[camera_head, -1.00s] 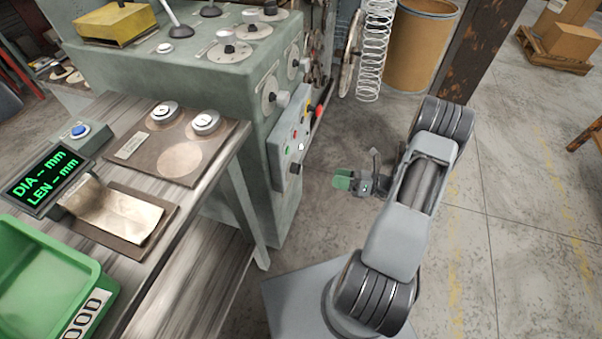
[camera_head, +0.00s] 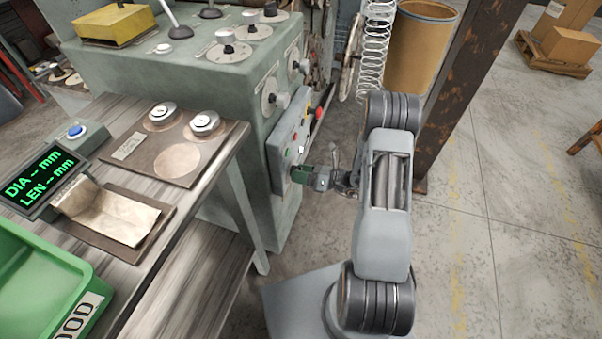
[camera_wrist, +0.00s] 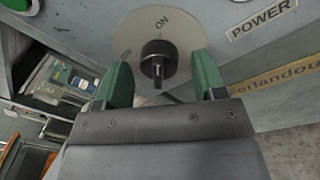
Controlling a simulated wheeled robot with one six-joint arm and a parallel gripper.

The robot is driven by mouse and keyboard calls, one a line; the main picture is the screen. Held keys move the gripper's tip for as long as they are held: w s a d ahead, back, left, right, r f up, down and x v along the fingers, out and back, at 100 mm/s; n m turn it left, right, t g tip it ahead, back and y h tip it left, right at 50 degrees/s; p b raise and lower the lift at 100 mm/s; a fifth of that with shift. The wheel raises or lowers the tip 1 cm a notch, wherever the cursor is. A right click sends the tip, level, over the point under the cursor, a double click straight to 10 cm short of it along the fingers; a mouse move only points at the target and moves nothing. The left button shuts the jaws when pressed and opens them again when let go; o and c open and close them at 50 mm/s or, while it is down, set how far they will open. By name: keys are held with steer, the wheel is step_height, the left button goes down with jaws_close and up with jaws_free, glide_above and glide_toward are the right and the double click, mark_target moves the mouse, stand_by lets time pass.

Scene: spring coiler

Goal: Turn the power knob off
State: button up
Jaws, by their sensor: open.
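The power knob (camera_wrist: 158,62) is a black knob on a round grey dial plate (camera_wrist: 148,28) marked ON, on the machine's side panel. A POWER label (camera_wrist: 262,18) sits beside it in the wrist view. My gripper (camera_wrist: 160,78) is open, with one green finger on each side of the knob. I cannot tell whether the fingers touch it. In the head view my gripper (camera_head: 304,174) is at the lower part of the control panel (camera_head: 284,148) and hides the knob.
The green-grey machine (camera_head: 200,80) carries more dials and a red knob (camera_head: 318,113) above my gripper. A workbench (camera_head: 190,215) with a green bin (camera_head: 40,285) stands at the left. A wire coil (camera_head: 372,50) and a rusty post (camera_head: 455,100) are behind my arm.

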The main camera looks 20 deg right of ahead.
steer(key=shift+c, duration=0.4)
steer(key=c, duration=0.8)
steer(key=shift+c, duration=0.2)
steer(key=shift+w+n+t+h+b, duration=0.15)
steer(key=shift+n+h+b, duration=0.25)
steer(key=shift+n+b, duration=3.05)
steer(key=shift+s+n+t+h+b, duration=0.1)
steer(key=shift+n+t+h+b, duration=0.25)
steer(key=shift+n+b, duration=3.1)
steer(key=n+p, duration=0.2)
steer(key=n, duration=0.1)
steer(key=shift+r+p, duration=0.1)
steer(key=shift+p, duration=0.3)
steer(key=o, duration=0.9)
